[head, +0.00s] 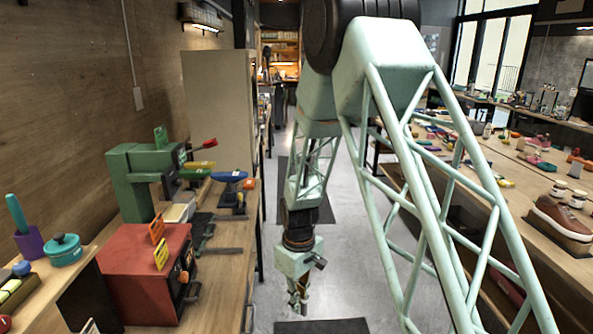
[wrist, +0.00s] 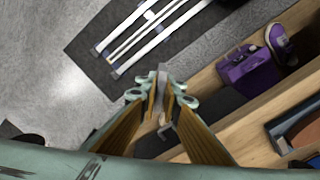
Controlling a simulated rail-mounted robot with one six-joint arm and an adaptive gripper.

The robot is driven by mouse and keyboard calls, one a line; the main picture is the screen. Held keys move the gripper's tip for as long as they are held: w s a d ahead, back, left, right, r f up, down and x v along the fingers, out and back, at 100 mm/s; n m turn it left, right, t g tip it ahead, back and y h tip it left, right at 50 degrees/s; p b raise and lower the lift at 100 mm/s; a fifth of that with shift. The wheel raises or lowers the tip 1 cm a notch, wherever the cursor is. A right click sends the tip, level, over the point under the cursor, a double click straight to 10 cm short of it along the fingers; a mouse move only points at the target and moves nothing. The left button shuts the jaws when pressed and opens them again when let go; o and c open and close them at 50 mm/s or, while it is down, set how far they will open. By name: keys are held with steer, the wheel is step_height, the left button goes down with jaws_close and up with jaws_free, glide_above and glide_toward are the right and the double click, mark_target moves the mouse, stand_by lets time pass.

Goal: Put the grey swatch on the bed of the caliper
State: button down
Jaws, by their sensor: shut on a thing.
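My gripper (head: 299,303) hangs over the aisle floor in the head view, apart from both benches. In the wrist view its two fingers (wrist: 160,98) are closed on a thin grey piece, the grey swatch (wrist: 161,80), which sticks out upright past the fingertips. In the head view the swatch is too small to make out. I cannot pick out the caliper for certain. A dark flat tool with a long bar (head: 224,250) lies on the left bench, but I cannot tell if it is the caliper.
The left bench holds a red box (head: 145,270), a green machine (head: 135,178) and small tools. The right bench carries a brown shoe (head: 563,218). In the wrist view, a shelf holds a purple case (wrist: 248,74) and a shoe (wrist: 281,44). The aisle floor (head: 345,275) is mostly clear.

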steer(key=d+f+m, duration=0.3)
steer(key=d+m, duration=0.6)
steer(key=d, duration=1.1)
steer(key=shift+w+d, duration=0.2)
steer(key=shift+w, duration=0.1)
steer(key=shift+d, duration=0.1)
steer(key=d, duration=0.6)
steer(key=shift+d, duration=0.4)
steer(key=shift+a, duration=0.1)
